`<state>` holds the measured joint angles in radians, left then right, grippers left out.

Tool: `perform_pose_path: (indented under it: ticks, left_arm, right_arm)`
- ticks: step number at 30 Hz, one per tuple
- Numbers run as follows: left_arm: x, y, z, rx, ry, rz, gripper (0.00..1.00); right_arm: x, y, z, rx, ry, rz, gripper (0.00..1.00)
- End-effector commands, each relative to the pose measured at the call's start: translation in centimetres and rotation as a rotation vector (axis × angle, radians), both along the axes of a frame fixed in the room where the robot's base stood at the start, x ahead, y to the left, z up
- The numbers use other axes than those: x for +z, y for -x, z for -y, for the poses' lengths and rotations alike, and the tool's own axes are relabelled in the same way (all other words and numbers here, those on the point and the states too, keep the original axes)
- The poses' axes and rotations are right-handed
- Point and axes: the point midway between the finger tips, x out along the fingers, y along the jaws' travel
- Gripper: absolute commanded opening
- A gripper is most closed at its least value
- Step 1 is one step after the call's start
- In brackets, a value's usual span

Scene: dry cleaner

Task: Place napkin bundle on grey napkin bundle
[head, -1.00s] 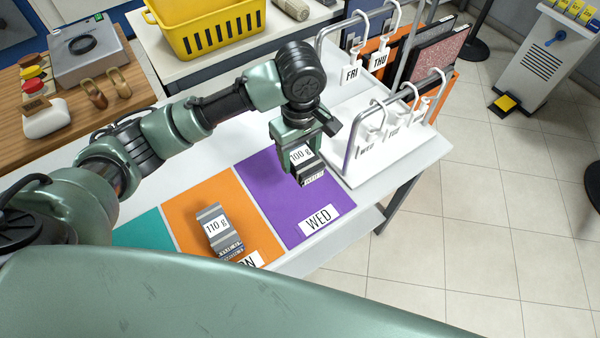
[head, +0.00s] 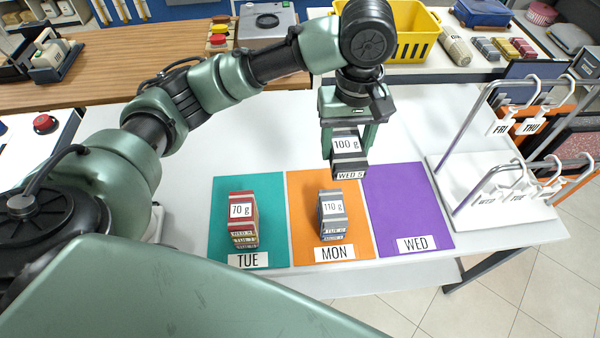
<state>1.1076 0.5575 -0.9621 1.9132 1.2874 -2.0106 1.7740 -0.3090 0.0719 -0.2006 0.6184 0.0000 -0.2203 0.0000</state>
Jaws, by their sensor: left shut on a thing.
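My left gripper (head: 347,138) is shut on a dark grey napkin bundle (head: 348,160) with a white "100 g" label and a strip that seems to read "WED". It holds the bundle in the air, over the back of the orange and purple mats. The grey napkin bundle (head: 333,224) with a "110 g" label lies as a stack on the orange MON mat (head: 306,190). It is in front of and slightly left of the held bundle in the picture, with a gap between them. My right gripper is not in view.
A red-topped stack (head: 242,212) labelled "70 g" stands on the teal TUE mat (head: 268,240). The purple WED mat (head: 410,210) looks bare. A white rack (head: 490,215) with metal rails and day tags stands at right. A yellow basket (head: 410,45) stands behind.

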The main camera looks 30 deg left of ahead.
Motion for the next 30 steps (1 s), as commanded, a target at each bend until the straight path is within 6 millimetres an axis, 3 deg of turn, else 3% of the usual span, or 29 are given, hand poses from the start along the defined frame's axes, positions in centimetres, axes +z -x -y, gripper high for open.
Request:
perform_pose_path:
  ticks: [5, 18, 30]
  left_arm:
    - [-1.8, 0.2, 0.1, -0.013, 0.002, -0.006, 0.13]
    - [-12.8, 0.1, -0.1, -0.009, -0.002, -0.005, 0.13]
    - [-17.7, 0.0, 0.0, -0.009, -0.001, -0.003, 0.13]
  right_arm:
    - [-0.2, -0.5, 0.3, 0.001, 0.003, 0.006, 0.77]
    - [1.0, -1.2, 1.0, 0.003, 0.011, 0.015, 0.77]
    - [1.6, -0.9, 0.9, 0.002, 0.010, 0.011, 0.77]
